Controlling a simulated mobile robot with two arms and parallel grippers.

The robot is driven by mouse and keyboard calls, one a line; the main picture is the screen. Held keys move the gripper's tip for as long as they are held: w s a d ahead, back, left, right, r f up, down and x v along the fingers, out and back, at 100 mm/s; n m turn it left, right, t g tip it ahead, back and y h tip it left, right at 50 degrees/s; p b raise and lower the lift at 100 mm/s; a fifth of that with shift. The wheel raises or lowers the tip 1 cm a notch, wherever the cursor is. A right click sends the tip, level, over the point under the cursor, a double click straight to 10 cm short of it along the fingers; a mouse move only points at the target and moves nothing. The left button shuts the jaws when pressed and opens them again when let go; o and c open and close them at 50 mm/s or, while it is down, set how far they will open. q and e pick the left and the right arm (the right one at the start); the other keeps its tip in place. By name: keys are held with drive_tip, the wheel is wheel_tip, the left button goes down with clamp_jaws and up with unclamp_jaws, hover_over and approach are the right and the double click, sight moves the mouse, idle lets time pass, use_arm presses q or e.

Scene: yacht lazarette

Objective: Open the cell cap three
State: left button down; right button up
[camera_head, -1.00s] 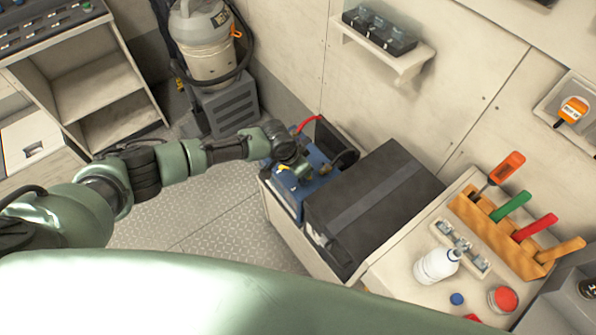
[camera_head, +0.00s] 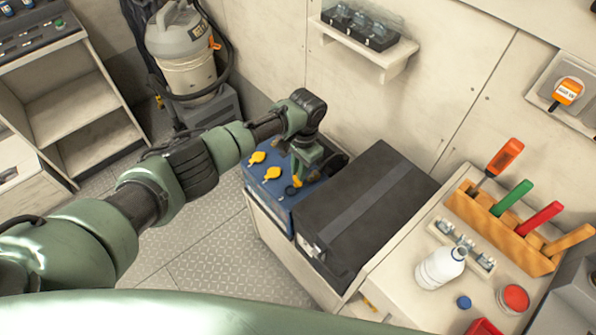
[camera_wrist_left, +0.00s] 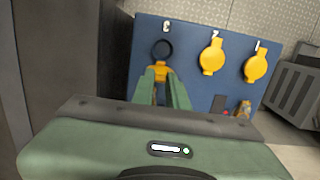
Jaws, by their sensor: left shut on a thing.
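The blue battery (camera_head: 282,196) sits in a light bin and has yellow cell caps on top. In the left wrist view its cells are numbered 3, 2 and 1 from left to right. Cap one (camera_wrist_left: 256,68) and cap two (camera_wrist_left: 212,57) lie flat over their cells. At number 3 a dark round opening (camera_wrist_left: 162,47) is uncovered, and yellow cap three (camera_wrist_left: 160,72) is tilted back off it toward my gripper. My left gripper (camera_wrist_left: 161,82) is shut on cap three. In the head view the left gripper (camera_head: 300,175) reaches down over the battery. My right gripper is not in view.
A black lidded box (camera_head: 368,215) stands right beside the battery. A bench to the right holds a white bottle (camera_head: 441,267) and a wooden tool rack (camera_head: 497,232). A vacuum (camera_head: 186,52) stands behind on the left. The floor in front is clear.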

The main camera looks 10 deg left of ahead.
use_arm(q)
drive_tip(key=shift+s+f, duration=0.3)
drive_tip(key=shift+f, duration=0.1)
drive_tip(key=c, duration=1.4)
unclamp_jaws()
drive_tip(key=shift+w, duration=0.15)
drive_tip(key=shift+w, duration=0.1)
wheel_tip(320, 180, up, 8)
drive_tip(key=shift+w+d+f, duration=0.15)
drive_tip(key=shift+w+d, duration=0.05)
drive_tip(key=shift+w, duration=0.05)
drive_tip(key=shift+f, duration=0.15)
